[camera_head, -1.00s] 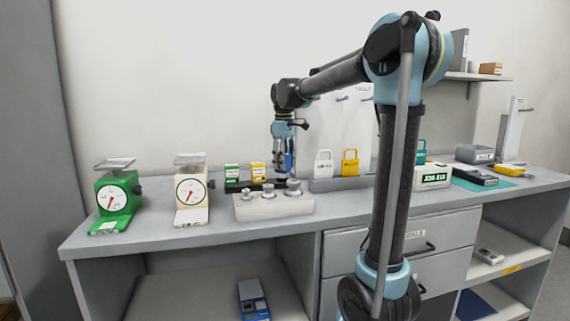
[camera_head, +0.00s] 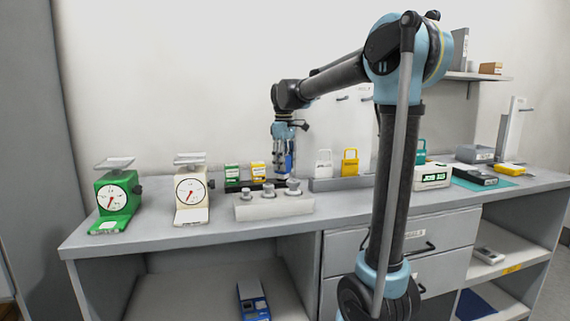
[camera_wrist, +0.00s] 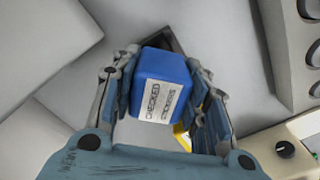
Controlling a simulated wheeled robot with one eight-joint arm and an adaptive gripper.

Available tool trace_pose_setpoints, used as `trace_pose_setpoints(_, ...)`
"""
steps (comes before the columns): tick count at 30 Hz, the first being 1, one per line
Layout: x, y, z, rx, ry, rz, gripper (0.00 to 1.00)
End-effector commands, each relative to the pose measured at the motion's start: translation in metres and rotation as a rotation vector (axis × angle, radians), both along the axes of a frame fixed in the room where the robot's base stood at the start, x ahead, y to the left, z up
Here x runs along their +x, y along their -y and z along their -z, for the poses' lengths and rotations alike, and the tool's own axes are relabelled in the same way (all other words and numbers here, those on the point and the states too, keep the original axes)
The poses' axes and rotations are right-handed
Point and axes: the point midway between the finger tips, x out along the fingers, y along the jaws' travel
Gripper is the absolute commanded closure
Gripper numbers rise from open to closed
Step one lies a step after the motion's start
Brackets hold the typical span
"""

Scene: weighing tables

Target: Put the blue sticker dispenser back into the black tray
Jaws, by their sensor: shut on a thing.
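The blue sticker dispenser (camera_wrist: 158,88), with a white "CHECKED STICKERS" label, is between the fingers of my gripper (camera_wrist: 160,100) in the wrist view. The gripper is shut on it. In the head view the blue dispenser (camera_head: 289,163) shows partly behind the fingers of my gripper (camera_head: 284,165). They are at the right end of the black tray (camera_head: 258,186). Green (camera_head: 232,174) and yellow (camera_head: 257,171) dispensers stand in the tray to the left. In the wrist view a dark tray part (camera_wrist: 160,39) shows beyond the dispenser. Whether its base touches the tray is hidden.
A pale block with metal weights (camera_head: 272,208) stands just in front of the tray. A cream dial scale (camera_head: 190,190) and a green one (camera_head: 115,200) stand left. A grey rack with padlock-shaped tags (camera_head: 335,184) is close on the right.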

Motion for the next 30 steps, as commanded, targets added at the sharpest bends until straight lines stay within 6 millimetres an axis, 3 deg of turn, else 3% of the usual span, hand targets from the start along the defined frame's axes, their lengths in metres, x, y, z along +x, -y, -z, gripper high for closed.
trace_pose_setpoints(10, 0.000, 0.000, 0.009, 0.000, 0.000, 0.000, 0.78)
trace_pose_setpoints(11, 0.000, 0.000, 0.008, 0.000, 0.000, 0.000, 0.52)
trace_pose_setpoints(13, 0.000, 0.000, 0.008, 0.000, 0.000, 0.000, 0.36)
trace_pose_setpoints(24, 0.000, 0.000, 0.007, 0.000, 0.000, 0.000, 0.35)
trace_pose_setpoints(30, 0.001, 0.000, -0.009, 0.000, 0.000, 0.000, 0.35)
